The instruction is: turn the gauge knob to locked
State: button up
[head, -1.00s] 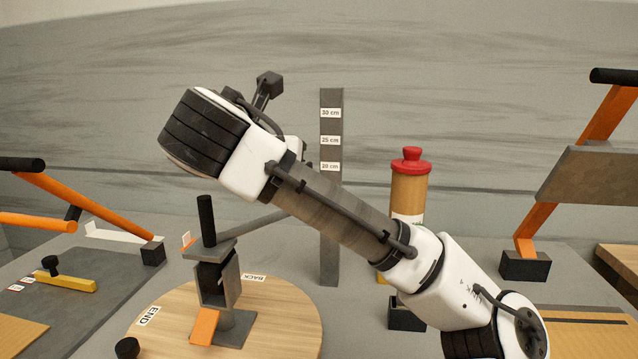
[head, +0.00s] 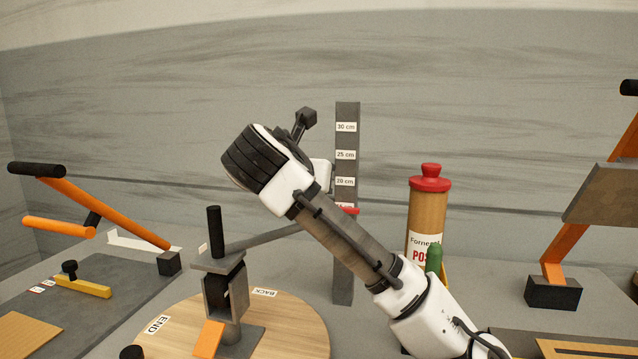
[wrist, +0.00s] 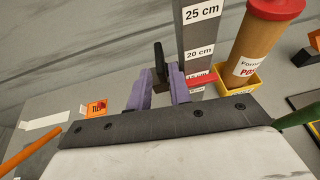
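The gauge is a dark upright post (head: 346,230) with labels marked 30, 25 and 20 cm; it also shows in the wrist view (wrist: 194,45). A red pointer (head: 349,210) sits on it below the 20 cm label. In the wrist view a black upright lever (wrist: 160,62), which looks like the gauge knob, stands left of the post. My gripper (wrist: 160,72) has two purple fingers spread apart, one on each side of this lever. I cannot tell whether they touch it. In the head view my arm hides the fingers and the lever.
A brown tube with a red cap (head: 428,210) stands right of the post. A wooden turntable (head: 285,325) with a grey fixture (head: 226,285) stands at front left.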

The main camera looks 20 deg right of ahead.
jog(key=shift+x, duration=2.15)
jog(key=shift+c, duration=0.3)
grip_shut()
